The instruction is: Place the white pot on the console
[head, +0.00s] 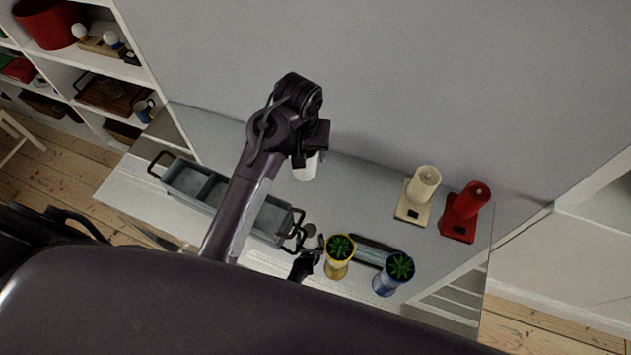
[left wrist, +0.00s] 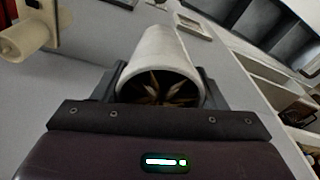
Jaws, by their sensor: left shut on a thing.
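My left gripper (head: 312,150) is shut on the white pot (head: 306,168), seen at its jaws in the head view. In the left wrist view the white pot (left wrist: 165,50) lies between the two dark fingers (left wrist: 160,90), its open end towards the camera and brown spiky leaves inside. The console (head: 365,190) is a long pale top against the grey wall. The pot appears over its back part; I cannot tell whether they touch. My right gripper is not in view.
A grey divided tray (head: 188,180) with brown handles lies on the console's left half. A yellow pot (head: 337,268) and a blue pot (head: 388,284) with plants stand at the front.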

